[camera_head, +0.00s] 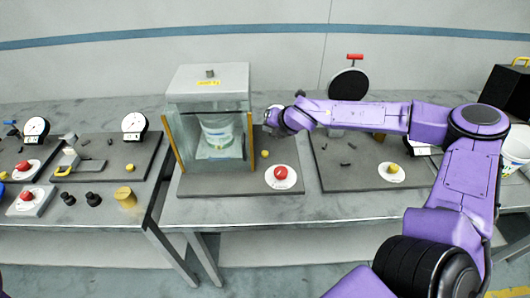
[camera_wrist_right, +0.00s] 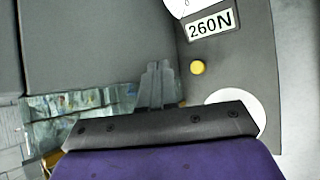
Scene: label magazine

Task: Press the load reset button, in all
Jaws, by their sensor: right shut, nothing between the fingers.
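A small yellow button (camera_head: 265,153) sits on the dark base plate beside the clear box. In the wrist view the yellow button (camera_wrist_right: 197,68) lies below a 260N readout (camera_wrist_right: 210,24). No lettering shows that names it the load reset button. A red button (camera_head: 281,172) on a white disc is nearer the front edge. In the wrist view the white disc (camera_wrist_right: 238,102) is partly hidden by the gripper body. My right gripper (camera_head: 271,122) is above and behind the yellow button. Its shut, empty fingers (camera_wrist_right: 157,82) are apart from the button. My left gripper is out of view.
A clear-walled box (camera_head: 207,87) holding a white tub stands just left of my right gripper. To the right is another plate with a yellow button on a white disc (camera_head: 391,172). A left table carries dial gauges (camera_head: 134,123) and red buttons. The front table edge is clear.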

